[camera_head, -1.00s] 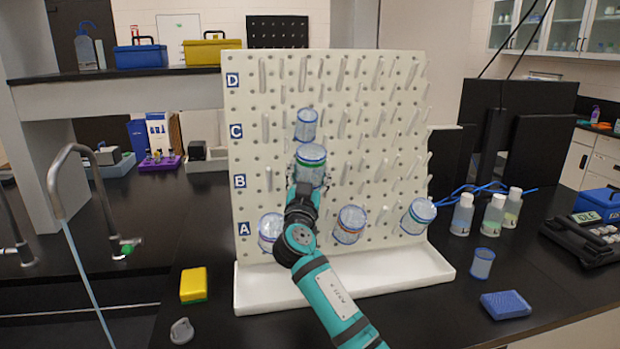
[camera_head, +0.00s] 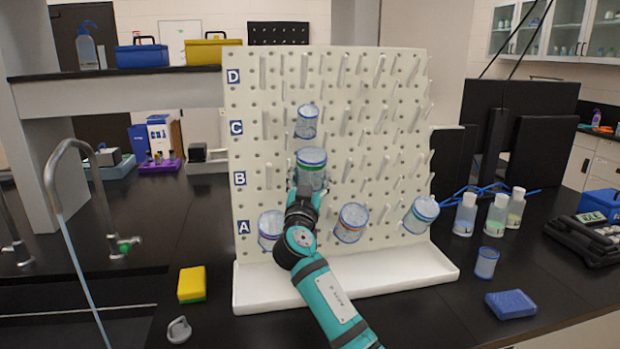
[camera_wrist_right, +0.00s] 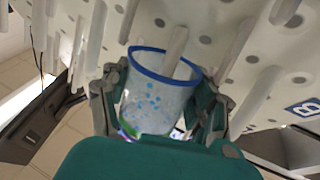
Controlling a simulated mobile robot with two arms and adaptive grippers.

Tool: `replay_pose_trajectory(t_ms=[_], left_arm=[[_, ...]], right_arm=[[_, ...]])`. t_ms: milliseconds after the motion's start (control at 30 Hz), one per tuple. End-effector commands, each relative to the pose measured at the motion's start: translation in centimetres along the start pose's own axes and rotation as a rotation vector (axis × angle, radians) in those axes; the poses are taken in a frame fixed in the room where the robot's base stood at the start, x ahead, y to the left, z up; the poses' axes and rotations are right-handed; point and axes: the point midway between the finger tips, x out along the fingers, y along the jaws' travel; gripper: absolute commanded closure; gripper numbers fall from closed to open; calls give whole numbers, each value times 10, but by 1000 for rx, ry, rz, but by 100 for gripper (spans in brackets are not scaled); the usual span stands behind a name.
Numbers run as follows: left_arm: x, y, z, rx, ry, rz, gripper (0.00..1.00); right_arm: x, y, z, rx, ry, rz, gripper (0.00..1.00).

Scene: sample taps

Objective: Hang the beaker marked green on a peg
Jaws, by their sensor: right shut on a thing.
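My right gripper (camera_head: 303,190) is shut on a clear beaker (camera_head: 311,170), holding it upside down in front of the pegboard (camera_head: 400,75) near row B. In the right wrist view the beaker (camera_wrist_right: 155,95) has a blue rim, blue dots and a green patch low on its side. It sits between the fingers of the gripper (camera_wrist_right: 160,105). A white peg (camera_wrist_right: 175,45) reaches to the beaker's mouth and appears to enter it. Whether the beaker rests on the peg cannot be told. My left gripper is not in view.
Other beakers hang on the board: one (camera_head: 306,122) above, and three along row A (camera_head: 270,230), (camera_head: 351,224), (camera_head: 421,214). A white tray (camera_head: 340,290) lies below.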

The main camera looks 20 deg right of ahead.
Motion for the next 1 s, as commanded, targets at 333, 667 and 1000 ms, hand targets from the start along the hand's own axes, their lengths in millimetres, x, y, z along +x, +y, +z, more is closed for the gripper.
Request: replay_pose_trajectory(t_ms=[333,667,1000], left_arm=[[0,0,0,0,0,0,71],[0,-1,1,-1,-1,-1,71],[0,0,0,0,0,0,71]], right_arm=[[0,0,0,0,0,0,12],[-9,-1,2,0,-2,-2,12],[-76,-1,2,1,-3,-2,12]])
